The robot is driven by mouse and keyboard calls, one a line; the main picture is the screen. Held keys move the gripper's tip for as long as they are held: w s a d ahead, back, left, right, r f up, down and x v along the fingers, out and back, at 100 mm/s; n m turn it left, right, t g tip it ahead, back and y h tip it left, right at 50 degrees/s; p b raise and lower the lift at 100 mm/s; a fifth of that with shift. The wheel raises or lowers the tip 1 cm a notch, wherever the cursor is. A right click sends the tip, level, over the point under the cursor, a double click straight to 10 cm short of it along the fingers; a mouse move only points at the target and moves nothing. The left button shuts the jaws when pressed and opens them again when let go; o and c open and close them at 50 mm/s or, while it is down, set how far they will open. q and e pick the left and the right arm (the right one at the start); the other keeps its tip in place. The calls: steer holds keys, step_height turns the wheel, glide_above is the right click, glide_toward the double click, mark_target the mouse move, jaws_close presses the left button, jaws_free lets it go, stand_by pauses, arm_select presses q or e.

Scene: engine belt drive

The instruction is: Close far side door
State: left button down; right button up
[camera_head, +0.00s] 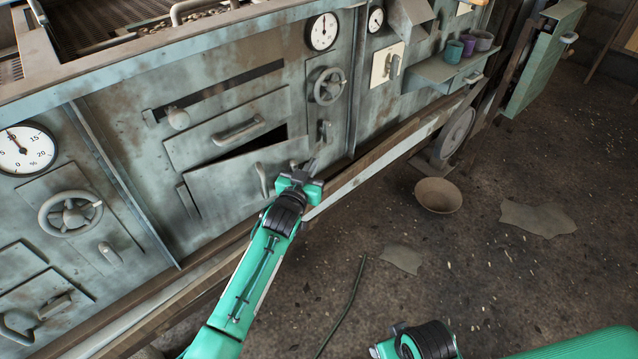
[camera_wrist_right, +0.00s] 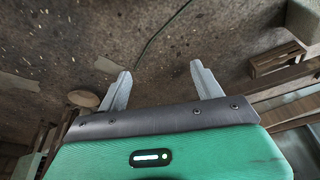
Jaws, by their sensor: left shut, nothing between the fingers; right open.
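A grey-green metal machine (camera_head: 300,100) fills the left and middle of the head view. At its far right end a green door panel (camera_head: 543,58) with a handle (camera_head: 569,38) stands out from the body, apparently open. A lower door (camera_head: 225,182) in the front hangs slightly ajar, with a dark gap along its top edge and a handle (camera_head: 262,180) on its right. I cannot tell which one is the far side door. My left gripper (camera_head: 304,166) is shut and empty, just right of the lower door's handle. My right gripper (camera_wrist_right: 161,70) is open and empty above the floor.
A rail (camera_head: 376,157) runs along the machine's front. A shelf with cups (camera_head: 453,52) juts out at the upper right. A wheel (camera_head: 458,133) and a brown bowl (camera_head: 438,195) are below it. The floor at right is mostly clear, with a cable (camera_head: 345,310).

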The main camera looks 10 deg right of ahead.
arm_select(q)
steer(key=w+a+b, duration=0.1)
steer(key=w+a, duration=0.1)
steer(key=w, duration=0.5)
steer(key=shift+a, duration=0.4)
arm_select(e)
steer(key=shift+v, duration=1.85)
arm_select(q)
steer(key=shift+r, duration=0.1)
arm_select(e)
steer(key=shift+w, duration=0.15)
arm_select(q)
steer(key=shift+a, duration=0.1)
arm_select(e)
steer(key=shift+r, duration=0.1)
